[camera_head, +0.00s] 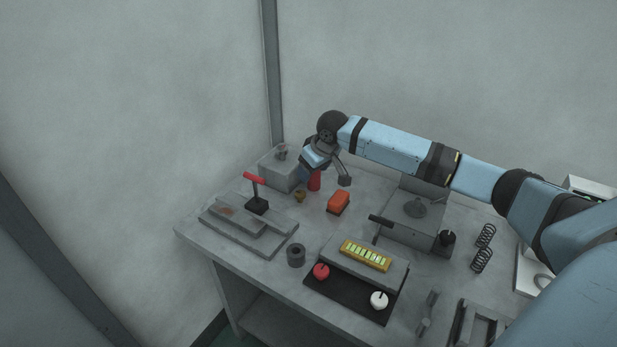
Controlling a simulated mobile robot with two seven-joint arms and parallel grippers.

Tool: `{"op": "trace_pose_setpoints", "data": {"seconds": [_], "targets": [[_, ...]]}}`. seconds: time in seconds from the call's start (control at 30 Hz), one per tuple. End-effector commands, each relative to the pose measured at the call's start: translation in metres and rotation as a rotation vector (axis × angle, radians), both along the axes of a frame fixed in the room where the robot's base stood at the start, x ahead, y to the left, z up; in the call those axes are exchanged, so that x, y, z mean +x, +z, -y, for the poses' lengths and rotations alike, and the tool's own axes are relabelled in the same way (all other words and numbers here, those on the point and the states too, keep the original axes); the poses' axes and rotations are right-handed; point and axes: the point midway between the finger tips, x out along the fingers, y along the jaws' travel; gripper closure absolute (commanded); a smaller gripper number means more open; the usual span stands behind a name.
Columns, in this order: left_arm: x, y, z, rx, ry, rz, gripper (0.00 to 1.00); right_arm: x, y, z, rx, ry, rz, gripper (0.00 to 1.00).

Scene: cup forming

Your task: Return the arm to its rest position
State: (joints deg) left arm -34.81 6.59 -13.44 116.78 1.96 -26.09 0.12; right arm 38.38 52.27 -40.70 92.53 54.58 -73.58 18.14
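My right arm comes in from the right and stretches over the back of the grey workbench (235,258). Its gripper (343,179) hangs at the end of the bent wrist, above the back of the bench. A dark finger part points down near an orange-red block (338,202); I cannot tell how far above the bench it is. The fingers are too small and overlapped to show whether they are open or shut, and I see nothing clearly held. My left arm and gripper are not in view.
A red-handled lever (255,190) stands at the left. A grey box (281,172) and red cylinder (314,181) are near the wrist. In front lie a yellow-framed panel (366,255), a red knob (321,271) and a white knob (379,299).

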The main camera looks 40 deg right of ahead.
Motion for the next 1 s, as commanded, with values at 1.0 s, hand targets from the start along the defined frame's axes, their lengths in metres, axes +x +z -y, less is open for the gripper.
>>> {"op": "trace_pose_setpoints", "data": {"seconds": [1.0], "targets": [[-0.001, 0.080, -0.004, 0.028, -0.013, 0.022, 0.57, -0.003, 0.097, 0.000, 0.000, 0.000, 0.001, 0.37]]}}
